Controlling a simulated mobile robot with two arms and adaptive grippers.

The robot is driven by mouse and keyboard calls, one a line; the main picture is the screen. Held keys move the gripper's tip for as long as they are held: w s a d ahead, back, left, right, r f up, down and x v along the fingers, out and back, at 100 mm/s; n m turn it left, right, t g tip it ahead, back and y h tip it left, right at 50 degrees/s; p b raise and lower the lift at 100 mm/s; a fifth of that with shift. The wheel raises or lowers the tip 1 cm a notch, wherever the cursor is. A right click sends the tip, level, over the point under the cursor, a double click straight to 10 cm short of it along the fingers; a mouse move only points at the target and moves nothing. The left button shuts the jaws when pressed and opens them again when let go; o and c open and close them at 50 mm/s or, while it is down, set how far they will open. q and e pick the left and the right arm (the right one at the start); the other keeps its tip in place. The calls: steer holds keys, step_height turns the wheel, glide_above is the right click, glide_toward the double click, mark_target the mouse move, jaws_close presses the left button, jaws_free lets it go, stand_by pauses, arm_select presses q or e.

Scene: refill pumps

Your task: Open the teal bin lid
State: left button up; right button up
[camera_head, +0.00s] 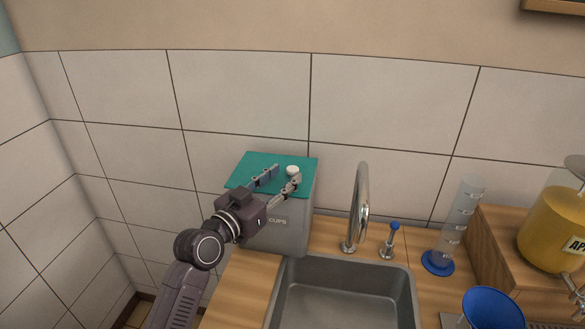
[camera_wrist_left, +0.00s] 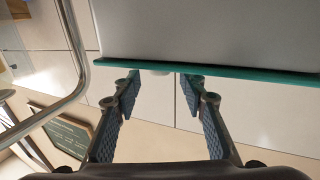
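A grey bin (camera_head: 287,234) marked "CUPS" stands on the counter left of the sink. Its flat teal lid (camera_head: 246,170) lies level on top, with a small white knob (camera_head: 292,170) on it. My left gripper (camera_head: 285,179) is over the lid, its fingers spread and pointing toward the knob. In the left wrist view the fingers (camera_wrist_left: 163,92) are open, and the teal lid's edge (camera_wrist_left: 240,73) runs across just beyond them. My right gripper is not in view.
A steel sink (camera_head: 345,270) with a tall curved faucet (camera_head: 358,210) is right of the bin. A blue-based measuring cylinder (camera_head: 457,220), a blue funnel (camera_head: 493,309) and a yellow-filled jar (camera_head: 553,228) stand farther right. A tiled wall is close behind the bin.

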mark_target(289, 173)
arm_select(q)
steer(key=shift+p+x, duration=0.4)
steer(key=shift+x, duration=1.9)
steer(key=shift+f, duration=0.1)
steer(key=shift+c, duration=0.7)
jaws_close()
